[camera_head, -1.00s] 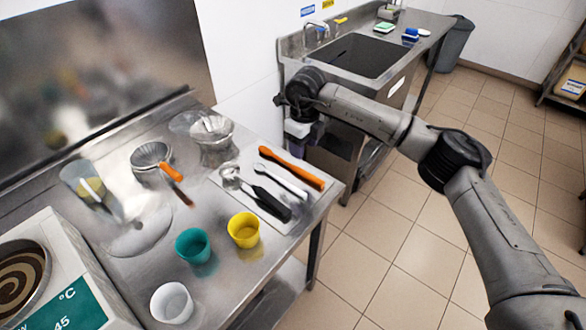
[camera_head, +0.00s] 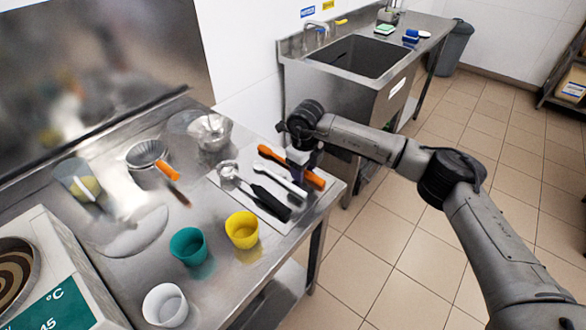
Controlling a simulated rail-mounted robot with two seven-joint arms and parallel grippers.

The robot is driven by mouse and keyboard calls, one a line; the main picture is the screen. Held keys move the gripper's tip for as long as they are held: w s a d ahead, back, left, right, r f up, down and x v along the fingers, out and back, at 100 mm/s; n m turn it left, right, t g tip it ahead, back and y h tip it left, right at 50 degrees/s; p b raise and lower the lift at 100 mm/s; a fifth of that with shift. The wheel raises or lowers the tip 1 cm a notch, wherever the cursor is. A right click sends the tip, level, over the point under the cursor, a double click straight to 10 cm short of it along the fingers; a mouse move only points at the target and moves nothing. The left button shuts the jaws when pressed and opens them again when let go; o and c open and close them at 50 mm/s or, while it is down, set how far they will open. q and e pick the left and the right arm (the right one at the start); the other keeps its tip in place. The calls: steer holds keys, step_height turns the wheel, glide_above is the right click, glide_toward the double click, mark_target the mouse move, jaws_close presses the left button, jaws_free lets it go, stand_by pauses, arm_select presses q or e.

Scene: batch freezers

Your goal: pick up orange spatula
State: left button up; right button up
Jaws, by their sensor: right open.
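The orange spatula (camera_head: 272,155) lies on a white mat (camera_head: 228,185) at the right end of the steel counter. Its middle is partly hidden behind my right gripper (camera_head: 298,168). That gripper is open and points down over the spatula. I cannot tell whether its fingers touch the spatula or stand just above it. The left gripper is not in view.
A white-handled tool (camera_head: 282,178) and a black-handled tool (camera_head: 268,203) lie close beside the spatula. A yellow cup (camera_head: 243,230), a teal cup (camera_head: 189,246) and a white cup (camera_head: 165,305) stand nearer. A steel bowl (camera_head: 211,132) stands behind the mat.

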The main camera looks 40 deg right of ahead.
steer(key=shift+f, duration=0.1)
steer(key=shift+c, duration=0.2)
steer(key=c, duration=0.9)
jaws_close()
